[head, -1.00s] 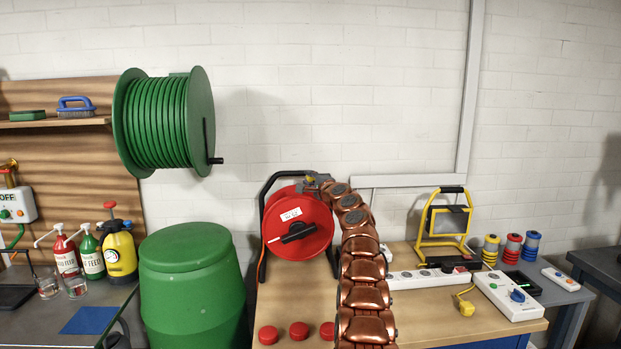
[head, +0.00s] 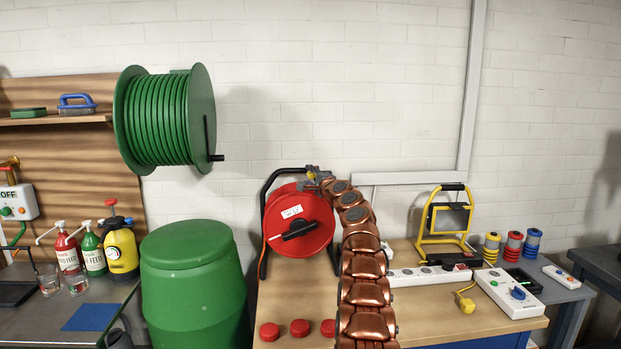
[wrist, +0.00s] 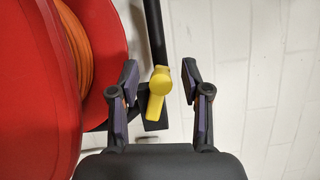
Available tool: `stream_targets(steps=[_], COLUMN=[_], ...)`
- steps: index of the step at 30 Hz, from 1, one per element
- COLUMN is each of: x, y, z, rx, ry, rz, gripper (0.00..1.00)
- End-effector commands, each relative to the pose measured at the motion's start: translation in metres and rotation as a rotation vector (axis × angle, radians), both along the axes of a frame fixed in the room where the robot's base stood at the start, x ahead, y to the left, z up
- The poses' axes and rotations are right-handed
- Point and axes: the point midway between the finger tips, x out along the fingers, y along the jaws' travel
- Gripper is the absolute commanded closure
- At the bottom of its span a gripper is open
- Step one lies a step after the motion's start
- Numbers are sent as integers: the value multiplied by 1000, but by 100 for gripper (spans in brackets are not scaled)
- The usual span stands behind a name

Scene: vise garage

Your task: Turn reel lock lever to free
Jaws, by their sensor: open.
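The red cable reel (head: 315,236) stands upright in a black frame on the wooden bench, with a black crank on its face. The yellow reel lock lever (wrist: 158,92) is at the frame's black bar beside the red drum, which also shows in the wrist view (wrist: 48,100). In the wrist view the lever lies between the two fingers of my gripper (wrist: 162,95), which is open, with gaps on both sides and no visible contact. In the head view my gripper (head: 312,176) is at the top of the reel frame, small and partly hidden by my arm.
Red discs (head: 300,328) lie in front of the reel. A white power strip (head: 428,276), a yellow work lamp (head: 443,215) and a white switch box (head: 508,292) are to the right. A green barrel (head: 190,275) stands left; a green hose reel (head: 165,120) hangs above.

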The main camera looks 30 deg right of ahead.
Motion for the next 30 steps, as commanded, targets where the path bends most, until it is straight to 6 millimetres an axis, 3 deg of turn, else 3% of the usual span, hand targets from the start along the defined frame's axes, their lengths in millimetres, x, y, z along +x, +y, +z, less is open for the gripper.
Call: stream_targets(steps=[30], x=[-27], y=[2], z=[-1], rx=[0], ry=[0], rz=[1], gripper=[53])
